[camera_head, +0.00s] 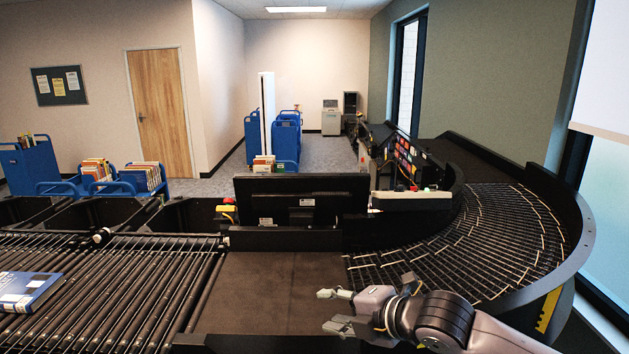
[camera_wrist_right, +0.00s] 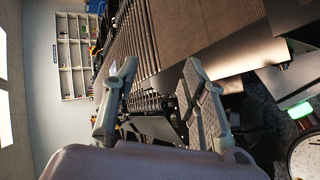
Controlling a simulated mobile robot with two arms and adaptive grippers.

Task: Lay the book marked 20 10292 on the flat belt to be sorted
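A blue book with white labels (camera_head: 27,290) lies flat on the black rollers at the far left of the head view, partly cut off by the picture's edge. Its number is too small to read. The flat belt (camera_head: 275,285) is the dark brown bare section in the middle, with nothing on it. My right gripper (camera_head: 331,310) is over the right edge of the flat belt, pointing left, with its fingers apart and empty. In the right wrist view the same gripper (camera_wrist_right: 160,72) shows spread fingers with nothing between them. My left gripper is not in view.
Slatted rollers (camera_head: 130,285) lie left of the belt. A curved roller conveyor (camera_head: 480,240) with a raised rim bends away on the right. A black monitor (camera_head: 300,200) stands behind the belt. Blue carts with books (camera_head: 140,180) stand farther back.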

